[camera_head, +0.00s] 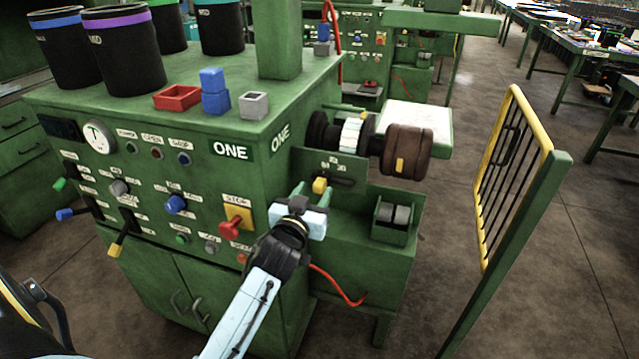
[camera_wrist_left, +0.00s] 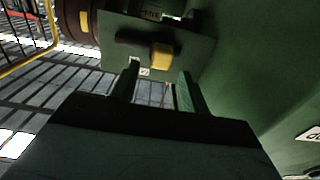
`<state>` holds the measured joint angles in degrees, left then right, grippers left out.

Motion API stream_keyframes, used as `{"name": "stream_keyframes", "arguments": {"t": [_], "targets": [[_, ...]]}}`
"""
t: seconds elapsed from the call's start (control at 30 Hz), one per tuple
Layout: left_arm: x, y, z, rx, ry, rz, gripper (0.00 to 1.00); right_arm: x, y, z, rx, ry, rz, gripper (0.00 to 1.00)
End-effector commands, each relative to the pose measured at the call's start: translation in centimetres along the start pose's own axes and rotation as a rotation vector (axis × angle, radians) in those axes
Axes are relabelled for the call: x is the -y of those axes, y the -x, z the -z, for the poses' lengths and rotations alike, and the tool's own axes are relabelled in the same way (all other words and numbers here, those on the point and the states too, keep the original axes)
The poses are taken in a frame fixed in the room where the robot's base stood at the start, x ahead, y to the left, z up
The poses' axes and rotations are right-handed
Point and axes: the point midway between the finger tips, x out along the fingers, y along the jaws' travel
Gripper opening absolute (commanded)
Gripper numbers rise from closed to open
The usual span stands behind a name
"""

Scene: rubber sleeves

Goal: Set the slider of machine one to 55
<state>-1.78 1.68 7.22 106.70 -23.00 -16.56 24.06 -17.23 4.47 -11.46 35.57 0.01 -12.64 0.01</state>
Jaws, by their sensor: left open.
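Machine one (camera_head: 215,115) is a green cabinet labelled ONE. On its right side a green plate (camera_head: 330,165) carries a dark horizontal slot with a yellow slider knob (camera_head: 320,185). In the head view the knob is toward the left end of the slot. The scale marks above it are too small to read. My left gripper (camera_head: 309,199) is just in front of and below the knob, open and empty. In the left wrist view its two fingers (camera_wrist_left: 158,88) stand apart below the yellow knob (camera_wrist_left: 161,57), apparently not touching it. My right gripper is out of view.
A brown roller (camera_head: 408,150) sticks out above the plate. A yellow-and-green barred gate (camera_head: 513,170) stands to the right. A box with grey blocks (camera_head: 394,214) sits beside the plate. Front-panel knobs and a red STOP switch (camera_head: 232,226) are left of my arm.

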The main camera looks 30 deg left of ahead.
Motion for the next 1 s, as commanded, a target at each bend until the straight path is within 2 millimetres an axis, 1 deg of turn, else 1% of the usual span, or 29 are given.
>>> {"name": "stream_keyframes", "arguments": {"t": [0.03,0.1,0.2,0.3,0.43,0.67,0.77,1.0], "targets": [[0.0,-1.1,0.0,-0.002,-0.002,-0.001,0.45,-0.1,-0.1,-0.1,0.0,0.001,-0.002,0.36],[0.0,-2.2,0.0,-0.001,-0.002,0.0,0.45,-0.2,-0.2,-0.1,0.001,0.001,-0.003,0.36],[0.0,-3.4,-0.1,0.0,-0.001,-0.001,0.45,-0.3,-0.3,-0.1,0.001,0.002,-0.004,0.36],[0.0,-4.2,-0.1,0.001,-0.001,-0.001,0.45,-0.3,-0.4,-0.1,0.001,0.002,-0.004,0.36],[0.0,-4.6,0.0,0.001,0.0,-0.001,0.45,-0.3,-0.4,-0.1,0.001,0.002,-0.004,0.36],[0.0,-4.6,-0.1,0.001,0.0,-0.001,0.45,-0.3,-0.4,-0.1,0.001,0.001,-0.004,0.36],[0.0,-4.6,-0.1,0.001,0.0,-0.001,0.34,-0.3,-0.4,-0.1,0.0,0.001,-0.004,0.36],[0.0,-4.6,-0.1,0.001,0.0,-0.001,0.02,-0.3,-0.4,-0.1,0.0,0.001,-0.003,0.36]]}}
